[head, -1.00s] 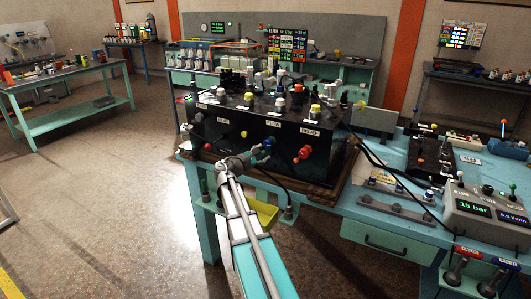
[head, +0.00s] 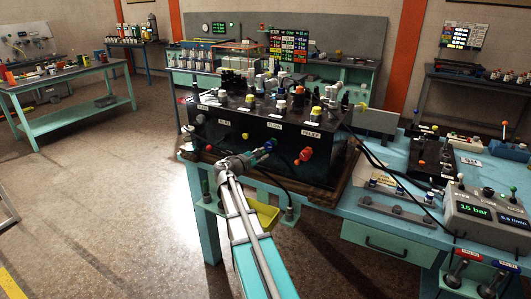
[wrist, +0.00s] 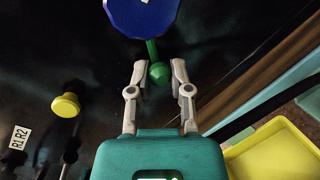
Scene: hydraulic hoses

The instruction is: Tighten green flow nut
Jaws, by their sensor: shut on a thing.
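The green nut (wrist: 158,73) is a rounded green piece with a short green stem, just below a large blue knob (wrist: 142,15) in the wrist view. My gripper (wrist: 160,66) has one finger on each side of the green piece and is shut on it. In the head view the blue knob (head: 271,146) is on the front of the black hydraulic block, under the FLOW label (head: 275,126). My gripper (head: 258,156) reaches it from the front left there. The green piece is hard to make out in the head view.
A red knob (head: 306,154) is to the right on the block front. A yellow knob (wrist: 66,105) is left of my gripper in the wrist view. A yellow tray (wrist: 275,153) is at lower right. A dark hose (head: 285,183) hangs below the block.

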